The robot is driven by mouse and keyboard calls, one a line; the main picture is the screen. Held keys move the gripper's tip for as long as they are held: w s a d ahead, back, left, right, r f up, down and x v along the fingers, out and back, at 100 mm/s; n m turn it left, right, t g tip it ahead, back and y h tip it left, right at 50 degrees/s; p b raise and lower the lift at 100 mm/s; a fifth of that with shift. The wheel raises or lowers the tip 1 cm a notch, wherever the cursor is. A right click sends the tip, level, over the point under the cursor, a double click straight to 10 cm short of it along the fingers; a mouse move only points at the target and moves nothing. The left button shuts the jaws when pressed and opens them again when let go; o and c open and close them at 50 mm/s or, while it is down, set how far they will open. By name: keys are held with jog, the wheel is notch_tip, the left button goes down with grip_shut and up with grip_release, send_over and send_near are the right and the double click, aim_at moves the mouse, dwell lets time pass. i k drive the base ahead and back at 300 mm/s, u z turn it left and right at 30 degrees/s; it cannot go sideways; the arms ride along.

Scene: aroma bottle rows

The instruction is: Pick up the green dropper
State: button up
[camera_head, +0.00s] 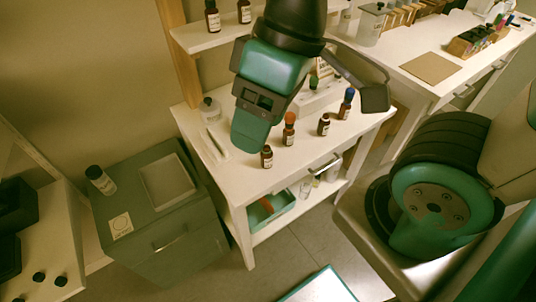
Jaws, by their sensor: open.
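A green-topped dropper (314,82) shows at the back of the white table, by a white block or stand; its lower part is hard to make out. My gripper (312,125) hangs over the table, its two fingers spread wide apart and nothing held. One finger is at the left, over the table's left part, and the other is at the right. The green top is seen between the fingers in the picture, beyond the gripper. An orange-topped bottle (288,130), a blue-topped bottle (346,104) and dark-topped bottles (324,125) (266,157) stand upright nearer the front.
A jar (209,109) stands at the table's back left. A small sign (325,67) is behind the block. A shelf above (205,38) holds brown bottles. A grey-green cabinet (165,250) stands left. Another white table (400,53) is at the back right.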

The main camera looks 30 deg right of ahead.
aim_at(314, 80)
jog(key=k, duration=1.3)
jog(key=z, duration=0.7)
jog(key=i, duration=1.8)
jog(key=u, duration=0.7)
